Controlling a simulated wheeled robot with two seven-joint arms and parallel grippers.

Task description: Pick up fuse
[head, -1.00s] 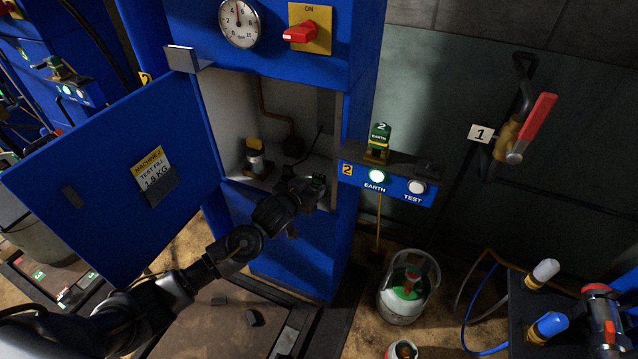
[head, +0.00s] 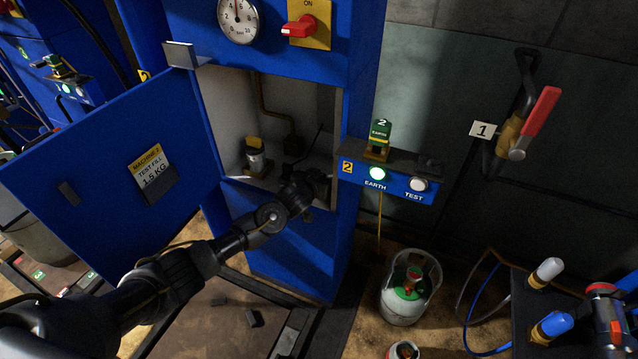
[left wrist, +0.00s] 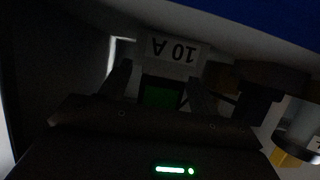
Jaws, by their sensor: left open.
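The fuse (left wrist: 174,50), a pale block with an upside-down "10 A" label, shows in the left wrist view inside the open blue cabinet. A green patch shows just below its label. My left gripper (left wrist: 160,82) is open, with one dark finger on each side of the fuse's lower part. I cannot tell whether the fingers touch it. In the head view my left gripper (head: 318,182) is at the right side of the cabinet opening, and the fuse is hidden there. My right gripper is not in view.
A jar-like part with a yellow top (head: 254,157) stands at the left inside the cabinet. The open blue door (head: 110,175) hangs left of my arm. A shelf with EARTH and TEST lamps (head: 390,184) juts out right of the opening. A gas cylinder (head: 408,300) stands below.

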